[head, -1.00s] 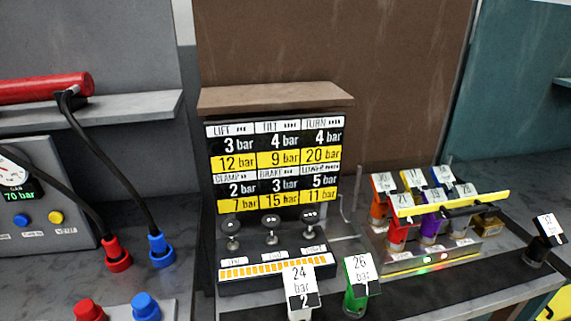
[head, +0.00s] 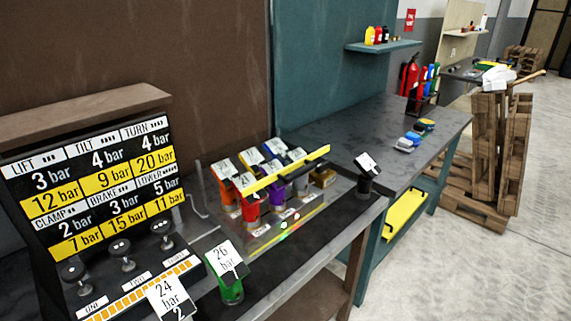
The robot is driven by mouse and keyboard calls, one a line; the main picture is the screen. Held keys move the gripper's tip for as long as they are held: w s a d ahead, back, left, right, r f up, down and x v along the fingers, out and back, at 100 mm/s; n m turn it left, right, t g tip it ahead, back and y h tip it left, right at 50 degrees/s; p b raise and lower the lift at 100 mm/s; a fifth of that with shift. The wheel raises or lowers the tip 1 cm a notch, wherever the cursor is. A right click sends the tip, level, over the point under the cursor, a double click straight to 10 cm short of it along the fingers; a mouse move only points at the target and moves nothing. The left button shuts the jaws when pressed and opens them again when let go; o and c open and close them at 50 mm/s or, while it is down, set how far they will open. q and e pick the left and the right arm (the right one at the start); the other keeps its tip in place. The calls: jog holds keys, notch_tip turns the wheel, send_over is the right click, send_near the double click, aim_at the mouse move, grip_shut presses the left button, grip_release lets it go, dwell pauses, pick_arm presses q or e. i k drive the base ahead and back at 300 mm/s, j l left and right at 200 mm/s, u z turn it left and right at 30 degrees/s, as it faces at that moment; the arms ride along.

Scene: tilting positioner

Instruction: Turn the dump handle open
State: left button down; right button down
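No handle marked as the dump handle can be made out in the head view. A yellow bar (head: 317,155) with a black grip runs across a rack (head: 262,242) of several coloured, labelled cartridges; I cannot tell whether it is that handle. A black panel (head: 90,190) with bar readings stands at the left, with three black knobs (head: 120,249) on stems in front of it. Neither of my grippers is in view.
A green cartridge (head: 232,293) and a 24 bar tag (head: 170,297) stand at the bench's front; a black cartridge (head: 367,184) is at its right end. A teal-legged bench (head: 350,135), wooden pallets (head: 490,160) and open floor (head: 450,270) lie to the right.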

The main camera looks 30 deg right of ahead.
aim_at(321, 169)
jog(key=l+u, duration=0.1)
jog(key=l, duration=0.65)
jog(key=l+u, duration=0.15)
jog(key=l, duration=0.65)
jog(key=k+l+u, duration=0.1)
jog(key=l, duration=0.65)
